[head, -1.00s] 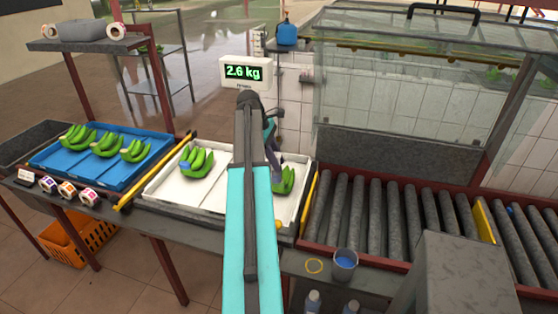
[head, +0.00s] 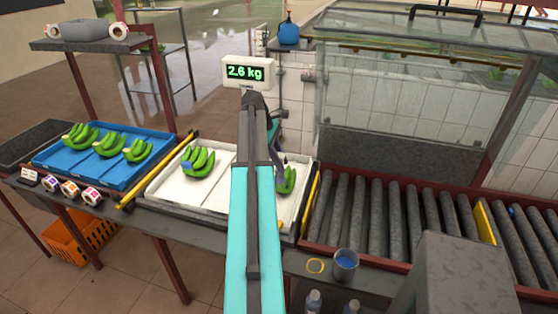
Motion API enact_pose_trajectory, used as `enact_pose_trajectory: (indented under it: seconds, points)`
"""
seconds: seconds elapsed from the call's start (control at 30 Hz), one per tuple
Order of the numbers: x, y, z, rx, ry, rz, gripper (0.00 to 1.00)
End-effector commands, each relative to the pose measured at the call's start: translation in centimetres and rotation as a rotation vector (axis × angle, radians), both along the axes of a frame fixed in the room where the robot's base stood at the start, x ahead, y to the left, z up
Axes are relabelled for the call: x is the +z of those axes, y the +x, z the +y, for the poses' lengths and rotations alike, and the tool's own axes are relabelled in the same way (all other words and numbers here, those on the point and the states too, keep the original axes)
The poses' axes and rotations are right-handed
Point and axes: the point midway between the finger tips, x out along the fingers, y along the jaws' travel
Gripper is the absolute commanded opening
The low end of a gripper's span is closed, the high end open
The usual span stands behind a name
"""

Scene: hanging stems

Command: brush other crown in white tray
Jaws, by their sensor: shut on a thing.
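The white tray (head: 216,204) lies on the bench in the middle. A green banana hand (head: 200,161) in its left half has a blue patch (head: 186,166) at its crown. A second banana hand (head: 288,180) lies in the right half, partly hidden by my arm; I cannot see its crown. My gripper (head: 279,168) points down beside this second hand and is mostly hidden behind my arm. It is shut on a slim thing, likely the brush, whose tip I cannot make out. Whether it touches the bananas is unclear.
A blue tray (head: 140,178) with 3 banana hands stands left. A display (head: 246,72) reading 2.6 kg stands behind the white tray. A roller conveyor (head: 385,225) is right.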

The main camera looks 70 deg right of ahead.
Motion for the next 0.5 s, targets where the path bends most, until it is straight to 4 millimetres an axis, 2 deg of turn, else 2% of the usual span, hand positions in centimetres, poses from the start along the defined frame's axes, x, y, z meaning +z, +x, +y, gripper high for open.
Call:
enact_pose_trajectory:
  seconds: [0.5]
  points:
    - [-0.05,-0.96,-0.11,0.0,-0.001,0.0,0.0]
